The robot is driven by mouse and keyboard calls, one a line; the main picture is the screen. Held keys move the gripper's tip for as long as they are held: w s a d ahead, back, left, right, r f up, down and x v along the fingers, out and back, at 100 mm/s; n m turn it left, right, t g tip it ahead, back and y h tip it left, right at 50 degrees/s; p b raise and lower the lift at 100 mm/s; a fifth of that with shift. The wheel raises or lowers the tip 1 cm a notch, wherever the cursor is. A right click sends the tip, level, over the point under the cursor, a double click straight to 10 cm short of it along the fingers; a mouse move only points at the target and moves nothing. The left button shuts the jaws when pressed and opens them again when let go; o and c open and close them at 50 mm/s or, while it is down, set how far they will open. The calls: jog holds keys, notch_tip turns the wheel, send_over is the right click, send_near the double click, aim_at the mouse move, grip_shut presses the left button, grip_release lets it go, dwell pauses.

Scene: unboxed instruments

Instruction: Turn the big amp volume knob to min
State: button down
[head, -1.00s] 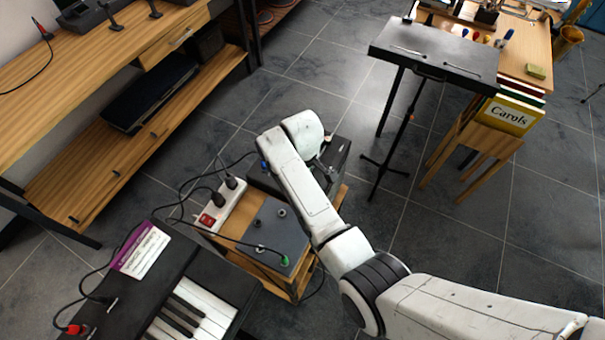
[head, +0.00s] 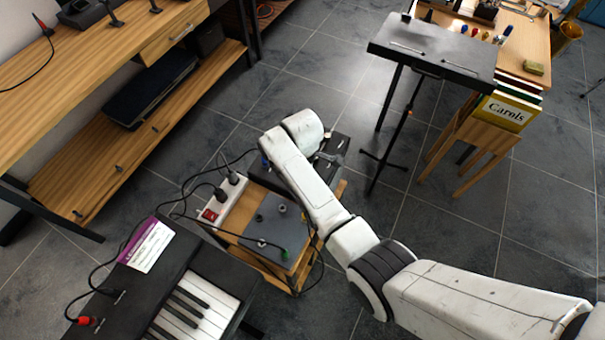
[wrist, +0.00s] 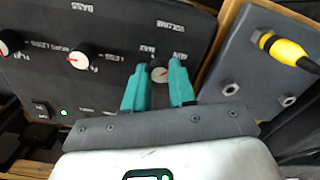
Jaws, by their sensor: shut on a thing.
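The big amp (head: 335,148) is a black box, mostly hidden behind my arm in the head view. In the wrist view its dark panel (wrist: 110,30) fills the left and middle, with upside-down lettering reading BASS and VOLUME. The volume knob (wrist: 158,73) is small and pale-capped, beside the MAX and MIN marks. My gripper (wrist: 158,78) has teal fingers, one on each side of this knob, shut on it. The knob's sides are partly hidden by the fingers, and its pointer is hard to read.
A grey box (wrist: 262,70) with a yellow plug is at right. A power strip (head: 224,198), a keyboard (head: 185,290) and cables lie near the amp.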

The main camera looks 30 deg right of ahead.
jog(key=c, duration=0.9)
grip_release()
jog(key=shift+c, duration=0.2)
notch_tip(320, 180, up, 11)
jog(key=shift+b, duration=0.4)
jog(key=shift+f, duration=0.15)
jog(key=s+d+f+m+b, duration=0.1)
jog(key=s+d+f+m, duration=0.25)
jog(key=s, duration=0.35)
jog(key=s+d+f+m+b, duration=0.1)
jog(key=s+d+f+m, duration=0.1)
jog(key=s+f, duration=0.3)
jog(key=s+d+r+m+t+b, duration=0.1)
jog(key=s+m, duration=0.6)
jog(key=s, duration=1.1)
jog(key=shift+d+r+b, duration=0.25)
jog(key=shift+d+b, duration=0.45)
